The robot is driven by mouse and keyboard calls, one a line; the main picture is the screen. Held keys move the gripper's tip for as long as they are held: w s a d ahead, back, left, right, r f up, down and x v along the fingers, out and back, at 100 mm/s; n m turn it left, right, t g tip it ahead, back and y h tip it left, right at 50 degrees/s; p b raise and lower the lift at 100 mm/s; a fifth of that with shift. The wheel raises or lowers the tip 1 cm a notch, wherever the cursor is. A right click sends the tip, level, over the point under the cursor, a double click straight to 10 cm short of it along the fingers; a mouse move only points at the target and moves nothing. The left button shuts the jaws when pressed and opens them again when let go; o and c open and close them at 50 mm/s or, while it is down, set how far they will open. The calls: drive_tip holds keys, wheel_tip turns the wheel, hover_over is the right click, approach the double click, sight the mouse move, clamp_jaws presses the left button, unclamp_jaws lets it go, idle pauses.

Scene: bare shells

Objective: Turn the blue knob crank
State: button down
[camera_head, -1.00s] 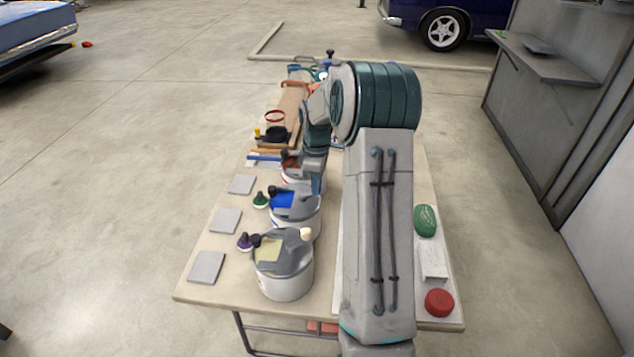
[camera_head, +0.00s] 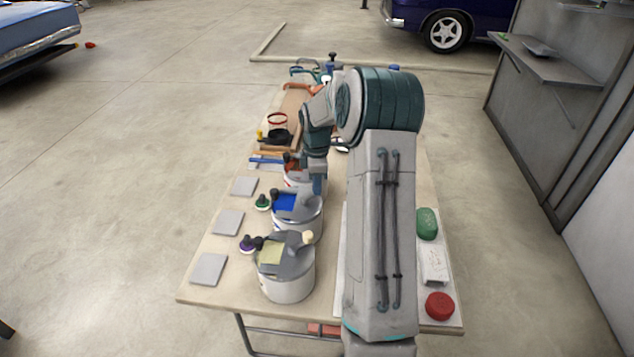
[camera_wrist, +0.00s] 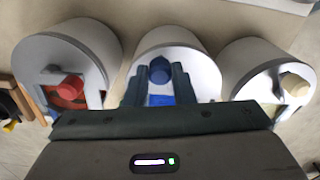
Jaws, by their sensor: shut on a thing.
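The blue knob (camera_wrist: 160,72) stands on the lid of the middle white drum (camera_wrist: 172,42) in the wrist view. My gripper (camera_wrist: 160,78) has a finger on each side of this knob and is shut on it. A blue panel (camera_wrist: 161,100) shows on the lid between the fingers. In the head view the middle drum (camera_head: 305,228) stands on the table, with its blue panel (camera_head: 284,202). There my gripper (camera_head: 318,185) reaches down at the lid's far right and hides the knob.
Drums with a red knob (camera_wrist: 70,87) and a cream knob (camera_wrist: 294,84) flank the middle one. Green (camera_head: 263,202) and purple (camera_head: 247,243) knobs are beside the drums. Grey tiles (camera_head: 228,222) lie along the table's left; green, white and red items lie at right.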

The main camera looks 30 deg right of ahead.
drive_tip(key=c, duration=1.2)
unclamp_jaws()
drive_tip(key=shift+c, duration=0.2)
wheel_tip(320, 180, up, 14)
drive_tip(key=b, duration=0.1)
drive_tip(key=s+a+r+m+t, duration=0.1)
drive_tip(key=s+a+r+m, duration=0.15)
drive_tip(key=s+a, duration=0.35)
drive_tip(key=s+a+r+m, duration=0.1)
drive_tip(key=s+a+m, duration=0.2)
drive_tip(key=s+a, duration=0.3)
drive_tip(key=s+a+f+m+t, duration=0.1)
drive_tip(key=s+a+f+m, duration=0.1)
drive_tip(key=s, duration=0.6)
drive_tip(key=s+a+f+m+t, duration=0.1)
drive_tip(key=s+a+m, duration=0.3)
drive_tip(key=s, duration=0.5)
drive_tip(key=shift+s+a+f+m, duration=0.25)
drive_tip(key=shift+a+f+m, duration=0.1)
drive_tip(key=shift+f+m, duration=0.55)
